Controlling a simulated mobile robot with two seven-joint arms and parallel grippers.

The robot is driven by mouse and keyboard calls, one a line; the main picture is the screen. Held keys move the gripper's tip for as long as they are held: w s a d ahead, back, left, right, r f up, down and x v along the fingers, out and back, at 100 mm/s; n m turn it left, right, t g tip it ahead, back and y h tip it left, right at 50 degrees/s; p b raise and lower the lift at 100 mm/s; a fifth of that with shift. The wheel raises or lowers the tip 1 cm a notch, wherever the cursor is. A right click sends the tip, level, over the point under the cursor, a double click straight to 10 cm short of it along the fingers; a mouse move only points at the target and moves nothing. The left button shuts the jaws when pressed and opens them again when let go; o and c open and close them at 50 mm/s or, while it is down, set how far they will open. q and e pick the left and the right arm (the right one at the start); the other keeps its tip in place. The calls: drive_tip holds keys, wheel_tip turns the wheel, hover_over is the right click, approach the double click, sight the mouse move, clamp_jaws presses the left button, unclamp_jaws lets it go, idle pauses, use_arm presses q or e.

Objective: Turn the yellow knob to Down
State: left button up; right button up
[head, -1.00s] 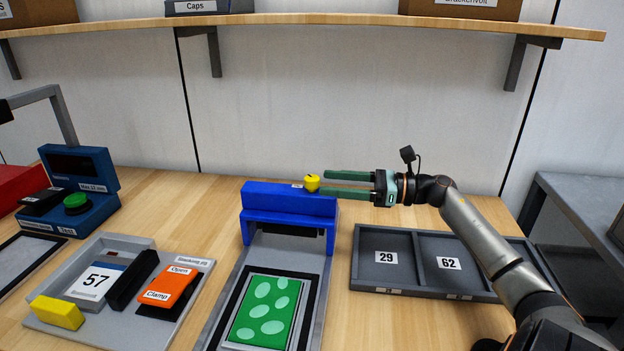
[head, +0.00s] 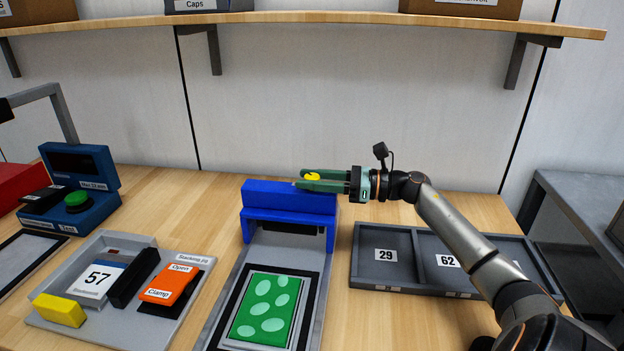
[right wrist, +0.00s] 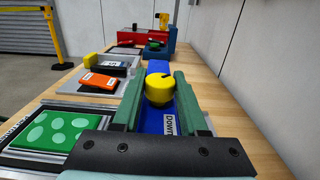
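The yellow knob (head: 313,176) sits on top of the blue housing (head: 290,199) at the back of the grey fixture. It also shows in the right wrist view (right wrist: 159,89), with a dark mark on its top. My right gripper (head: 310,181) reaches in from the right, one green finger on either side of the knob. In the right wrist view its fingers (right wrist: 160,100) appear to touch the knob's sides. A white label reading "Down" (right wrist: 169,122) is partly visible on the blue top between the fingers. My left gripper is not in view.
A green spotted plate (head: 266,309) lies in the fixture's front. Left of it is a grey tray (head: 100,330) with an orange clamp (head: 170,284). A dark divided bin (head: 400,283) stands under my right arm. The wall and shelf (head: 300,17) are behind.

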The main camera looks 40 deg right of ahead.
clamp_jaws()
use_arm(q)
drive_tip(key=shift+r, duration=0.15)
